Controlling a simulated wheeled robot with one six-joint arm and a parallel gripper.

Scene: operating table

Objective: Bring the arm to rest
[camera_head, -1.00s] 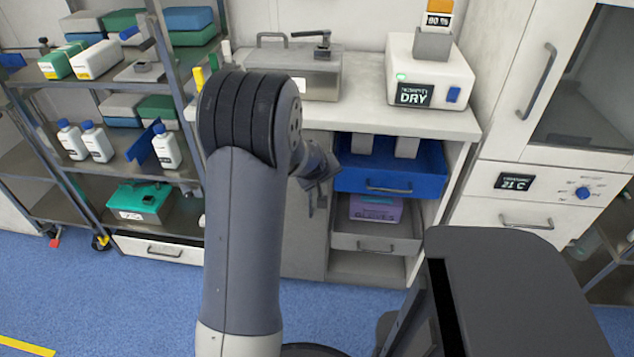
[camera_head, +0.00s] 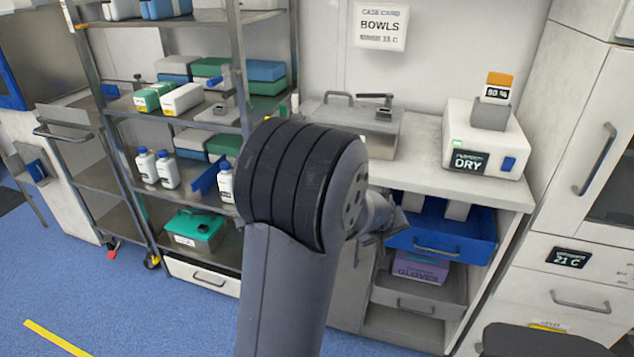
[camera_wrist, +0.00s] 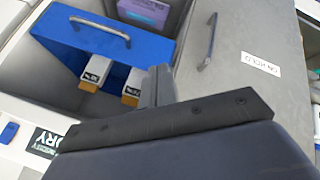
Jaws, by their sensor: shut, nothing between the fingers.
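My arm rises through the middle of the head view, its dark ringed joint in front of the shelf and counter. My gripper (camera_head: 388,221) shows only partly behind that joint, close in the picture to the open blue drawer (camera_head: 440,243). In the wrist view my gripper (camera_wrist: 161,82) is shut and empty, its fingers together. The blue drawer (camera_wrist: 95,32) shows beyond it there, with two white boxes (camera_wrist: 97,70) with orange ends inside. I cannot tell how far the fingers are from the drawer.
A lower open drawer (camera_head: 418,298) holds a purple gloves box (camera_head: 421,268). A counter (camera_head: 430,172) carries a metal box (camera_head: 352,122) and a DRY device (camera_head: 485,140). Blue floor (camera_head: 130,300) is clear at front left.

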